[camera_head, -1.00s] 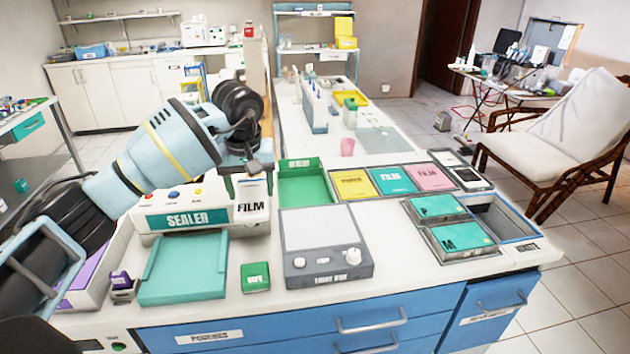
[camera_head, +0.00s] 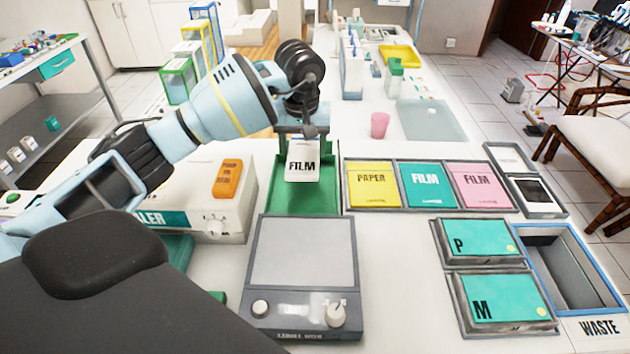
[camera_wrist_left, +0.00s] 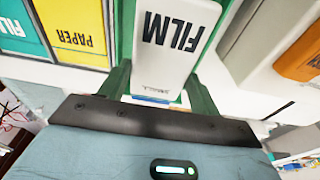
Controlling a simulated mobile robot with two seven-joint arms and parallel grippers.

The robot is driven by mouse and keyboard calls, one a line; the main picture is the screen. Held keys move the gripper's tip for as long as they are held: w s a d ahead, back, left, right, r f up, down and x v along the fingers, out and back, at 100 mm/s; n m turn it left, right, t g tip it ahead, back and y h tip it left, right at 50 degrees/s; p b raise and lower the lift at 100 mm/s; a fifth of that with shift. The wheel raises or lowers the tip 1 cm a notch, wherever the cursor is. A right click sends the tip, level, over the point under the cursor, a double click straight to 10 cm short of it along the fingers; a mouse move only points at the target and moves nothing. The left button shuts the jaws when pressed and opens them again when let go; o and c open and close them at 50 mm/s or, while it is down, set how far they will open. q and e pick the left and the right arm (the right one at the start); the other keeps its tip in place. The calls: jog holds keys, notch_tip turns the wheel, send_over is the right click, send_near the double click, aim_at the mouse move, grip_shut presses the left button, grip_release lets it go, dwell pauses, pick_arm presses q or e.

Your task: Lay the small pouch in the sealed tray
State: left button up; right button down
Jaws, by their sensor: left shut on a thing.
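My left gripper (camera_head: 302,134) is shut on a small white pouch marked FILM (camera_head: 302,168). The pouch hangs in front of the green sealed tray (camera_head: 318,202), overlapping its back part in the head view. I cannot tell whether it touches the tray floor. The gripper and pouch hide the tray's back wall and label. My right gripper is not in view.
The light box (camera_head: 302,252) is in front. Yellow paper (camera_head: 372,185), teal film (camera_head: 425,186) and pink film (camera_head: 477,186) lie to the right. The waste bin (camera_head: 575,268) is at right.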

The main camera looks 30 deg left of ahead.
pick_arm(q)
jog(key=shift+s, duration=0.15)
send_over(304, 190)
notch_tip(304, 190, down, 5)
jog(key=shift+s+d+f, duration=0.1)
jog(key=shift+s+f, duration=0.05)
jog(key=shift+f, duration=2.25)
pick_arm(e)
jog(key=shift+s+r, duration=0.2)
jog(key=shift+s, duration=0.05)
pick_arm(q)
jog(key=shift+f, duration=0.2)
jog(key=o, duration=1)
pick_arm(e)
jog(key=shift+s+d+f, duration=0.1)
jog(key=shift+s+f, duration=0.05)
